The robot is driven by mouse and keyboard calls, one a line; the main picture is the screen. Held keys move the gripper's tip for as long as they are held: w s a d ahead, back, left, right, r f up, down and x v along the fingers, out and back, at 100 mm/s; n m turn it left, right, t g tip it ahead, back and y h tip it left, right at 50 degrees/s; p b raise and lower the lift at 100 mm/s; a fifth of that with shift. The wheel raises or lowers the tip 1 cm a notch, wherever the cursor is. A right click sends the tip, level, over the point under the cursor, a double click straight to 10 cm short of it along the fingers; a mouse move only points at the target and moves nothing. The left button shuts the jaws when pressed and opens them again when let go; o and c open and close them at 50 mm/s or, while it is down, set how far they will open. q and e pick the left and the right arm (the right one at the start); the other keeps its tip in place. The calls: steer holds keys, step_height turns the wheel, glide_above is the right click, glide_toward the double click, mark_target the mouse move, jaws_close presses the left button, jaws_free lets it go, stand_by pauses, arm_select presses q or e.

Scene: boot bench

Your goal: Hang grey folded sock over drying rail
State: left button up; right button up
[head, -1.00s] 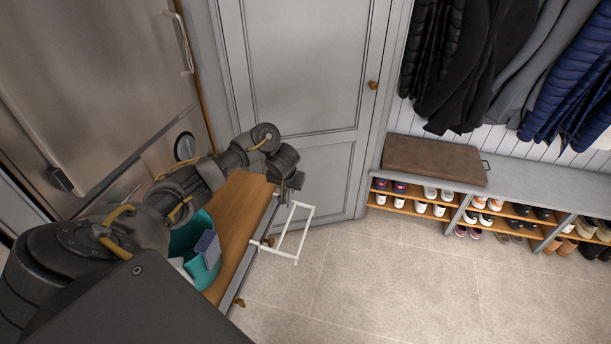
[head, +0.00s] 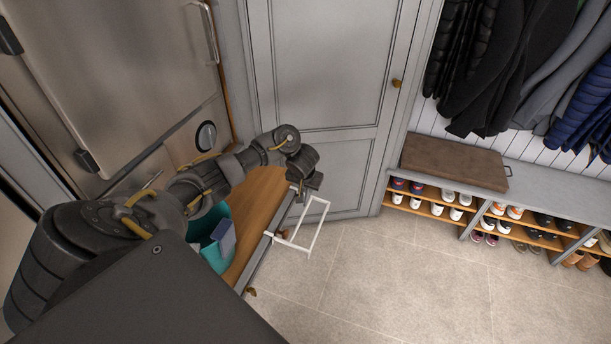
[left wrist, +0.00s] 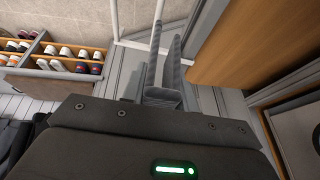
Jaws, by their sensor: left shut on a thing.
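The drying rail is a thin white frame (head: 322,222) that sticks out from the front of the wooden-topped counter in the head view. It also shows at the top of the left wrist view (left wrist: 150,45). My left gripper (head: 308,183) is at the counter's far end, near the rail's far side. My right gripper is not in view.
A teal bin (head: 208,240) with a blue-grey item (head: 223,236) stands on the wooden counter (head: 262,205). A grey door (head: 335,110) is behind my gripper. The tiled floor (head: 400,280) is clear.

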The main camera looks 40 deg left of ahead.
mark_target(308, 197)
arm_select(q)
step_height(308, 197, down, 2)
steer(key=shift+w+f+b, duration=0.1)
steer(key=shift+f+b, duration=0.15)
steer(key=shift+b, duration=0.25)
steer(key=shift+f, duration=0.3)
steer(key=shift+w+d+f+p, duration=0.1)
steer(key=shift+d+p, duration=0.25)
steer(key=shift+d, duration=0.15)
stand_by(0.3)
steer(key=shift+p, duration=0.55)
stand_by(0.9)
steer(key=shift+p, duration=0.3)
step_height(308, 197, down, 10)
steer(key=b, duration=0.6)
stand_by(1.7)
